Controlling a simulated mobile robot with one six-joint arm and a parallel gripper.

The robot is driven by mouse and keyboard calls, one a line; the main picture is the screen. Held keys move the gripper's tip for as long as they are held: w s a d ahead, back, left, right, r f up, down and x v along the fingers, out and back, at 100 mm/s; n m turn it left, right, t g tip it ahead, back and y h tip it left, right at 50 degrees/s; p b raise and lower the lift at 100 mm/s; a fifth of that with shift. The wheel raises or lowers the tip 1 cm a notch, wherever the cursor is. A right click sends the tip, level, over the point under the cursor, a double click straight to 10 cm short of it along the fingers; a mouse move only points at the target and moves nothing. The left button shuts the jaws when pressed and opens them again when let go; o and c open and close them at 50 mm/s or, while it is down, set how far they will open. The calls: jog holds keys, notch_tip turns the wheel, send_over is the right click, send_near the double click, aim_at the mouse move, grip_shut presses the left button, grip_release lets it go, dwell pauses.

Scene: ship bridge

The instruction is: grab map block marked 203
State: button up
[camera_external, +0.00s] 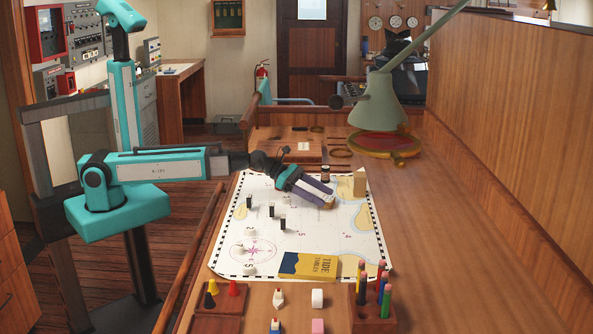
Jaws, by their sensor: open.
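A pale nautical chart (345,232) lies on the wooden table. Small dark upright blocks stand on its left half: one at the upper left (249,202), one in the middle (271,211), one lower right (282,223). White low pieces (250,232) stand below them. No marking 203 is legible on any block. My gripper (329,203) is open over the chart's upper right, left of the tan block and apart from it. Whether anything lies between its fingers is hidden.
A Tide Tables book (312,265) lies on the chart's front edge. A green lamp (383,103) overhangs the back. The table right of the chart is clear, up to a wooden panel.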

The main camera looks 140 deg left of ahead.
aim_at(329, 198)
jog(key=shift+p+x, duration=0.3)
jog(key=shift+x, duration=1.55)
jog(key=shift+r, duration=0.1)
jog(key=c, duration=1.1)
jog(key=shift+r, duration=0.1)
